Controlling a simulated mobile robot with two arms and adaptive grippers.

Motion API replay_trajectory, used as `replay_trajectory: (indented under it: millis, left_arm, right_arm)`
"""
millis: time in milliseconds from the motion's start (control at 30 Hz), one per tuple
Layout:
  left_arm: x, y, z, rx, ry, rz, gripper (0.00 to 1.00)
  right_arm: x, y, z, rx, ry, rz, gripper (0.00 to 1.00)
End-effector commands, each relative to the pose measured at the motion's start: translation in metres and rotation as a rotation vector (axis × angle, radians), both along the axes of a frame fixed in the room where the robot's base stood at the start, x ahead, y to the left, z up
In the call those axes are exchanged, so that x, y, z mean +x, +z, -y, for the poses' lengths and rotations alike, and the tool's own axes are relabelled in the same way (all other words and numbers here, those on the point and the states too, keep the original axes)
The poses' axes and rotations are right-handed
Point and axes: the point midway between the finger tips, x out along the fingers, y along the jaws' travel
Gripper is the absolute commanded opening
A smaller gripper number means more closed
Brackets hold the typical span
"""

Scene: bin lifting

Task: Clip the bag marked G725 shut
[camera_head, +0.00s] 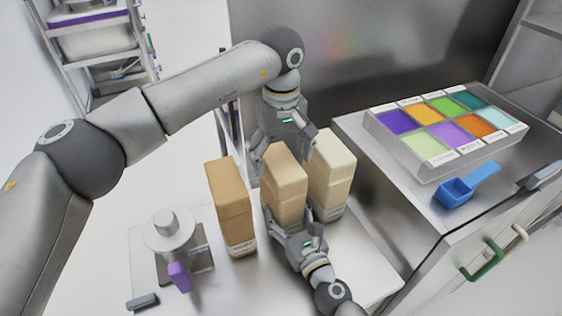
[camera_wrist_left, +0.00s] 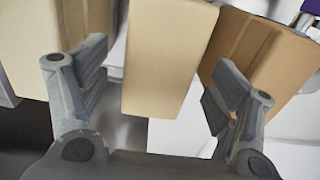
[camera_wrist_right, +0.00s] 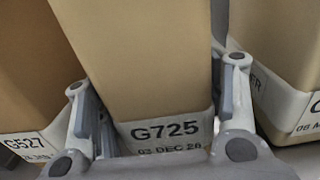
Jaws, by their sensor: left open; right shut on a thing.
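The tan bag marked G725 (camera_head: 284,185) stands upright in the middle of a row of three; its label (camera_wrist_right: 168,130) is readable in the right wrist view. My right gripper (camera_head: 289,222) is shut on its lower part from the near side, one finger on each side. My left gripper (camera_head: 284,146) is open at the bag's top from the far side. In the left wrist view the bag top (camera_wrist_left: 170,50) lies between the spread fingers (camera_wrist_left: 158,85), with gaps on both sides. I cannot identify a bag clip for certain.
A brown bag (camera_head: 231,205) marked G527 stands left; a paler bag (camera_head: 332,170) stands close right. Front left are a device with a cylinder (camera_head: 168,232), a purple piece (camera_head: 179,277) and a dark piece (camera_head: 143,301). A coloured compartment tray (camera_head: 440,170) and blue scoop (camera_head: 465,187) lie on the right counter.

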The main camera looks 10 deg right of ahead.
Motion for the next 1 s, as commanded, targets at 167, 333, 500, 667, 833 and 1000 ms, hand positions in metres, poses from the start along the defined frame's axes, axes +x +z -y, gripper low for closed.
replay_trajectory:
  millis: [167, 333, 500, 667, 833, 1000]
  left_arm:
    - [0.0, 0.042, 0.001, -0.002, 0.0, 0.004, 0.83]
    - [0.0, 0.074, 0.0, -0.002, 0.002, 0.002, 0.83]
    - [0.0, 0.093, 0.001, -0.001, 0.0, 0.0, 0.83]
    - [0.0, 0.098, 0.0, 0.0, 0.0, -0.001, 0.83]
    - [0.0, 0.098, 0.0, 0.0, 0.0, -0.001, 0.83]
    - [0.0, 0.097, 0.0, 0.0, 0.0, -0.001, 0.83]
  right_arm:
    - [0.0, -0.001, 0.0, 0.0, 0.0, -0.001, 0.19]
    - [0.0, -0.001, 0.0, 0.0, 0.0, -0.001, 0.19]
    - [0.0, -0.001, 0.0, 0.0, 0.0, -0.001, 0.19]
    - [0.0, -0.001, 0.0, 0.0, 0.0, -0.001, 0.19]
    - [0.0, -0.001, 0.0, 0.0, 0.0, -0.001, 0.19]
    - [0.0, -0.001, 0.0, 0.0, 0.0, -0.001, 0.79]
